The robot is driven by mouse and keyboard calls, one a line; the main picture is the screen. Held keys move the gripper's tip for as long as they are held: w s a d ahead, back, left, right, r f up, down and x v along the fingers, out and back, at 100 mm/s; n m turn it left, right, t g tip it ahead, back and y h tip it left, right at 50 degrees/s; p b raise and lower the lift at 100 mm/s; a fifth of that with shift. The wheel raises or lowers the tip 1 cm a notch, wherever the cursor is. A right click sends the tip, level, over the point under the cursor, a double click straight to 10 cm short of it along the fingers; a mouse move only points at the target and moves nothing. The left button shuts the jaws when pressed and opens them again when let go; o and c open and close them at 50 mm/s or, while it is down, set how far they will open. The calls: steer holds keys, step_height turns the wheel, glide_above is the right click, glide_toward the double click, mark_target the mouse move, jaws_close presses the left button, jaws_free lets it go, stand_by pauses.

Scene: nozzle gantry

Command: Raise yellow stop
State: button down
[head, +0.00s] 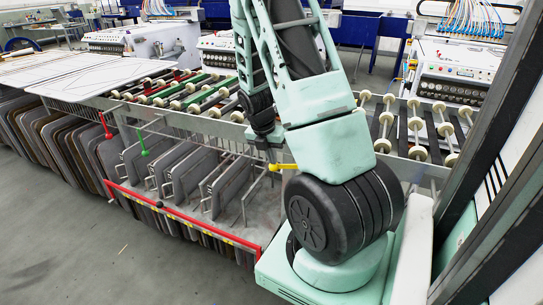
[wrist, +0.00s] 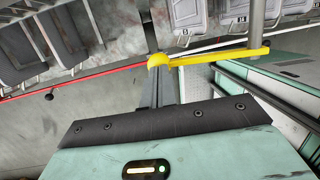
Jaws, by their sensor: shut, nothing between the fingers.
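The yellow stop (head: 284,167) is a short yellow lever at the rail by the right end of the rack in the head view, partly behind my arm. In the wrist view the yellow lever (wrist: 218,57) runs roughly level from a round knob at its left end to a grey upright post at its right. My gripper (wrist: 160,76) is shut and empty, with its fingertips at the knob end. In the head view my gripper (head: 270,152) points down just left of the lever. I cannot tell whether the fingertips touch the knob or sit below it.
A red lever (head: 105,126) and a green lever (head: 143,143) stand upright farther left along the rail. A red bar (head: 180,214) runs along the rack front. Grey panels (head: 188,172) hang below a roller conveyor (head: 205,92). The floor (head: 60,220) at front left is clear.

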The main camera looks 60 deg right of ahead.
steer(key=shift+f+g+p, duration=1)
steer(key=shift+f+g, duration=0.15)
steer(key=shift+g, duration=0.05)
steer(key=s+f+n+g+h+b, duration=0.1)
steer(key=s+f+g, duration=0.6)
steer(key=f+g, duration=0.2)
steer(key=shift+d+f+g+h+b, duration=0.3)
steer(key=shift+g+h, duration=0.1)
steer(key=shift+g, duration=0.5)
steer(key=shift+s, duration=0.35)
steer(key=shift+a, duration=0.1)
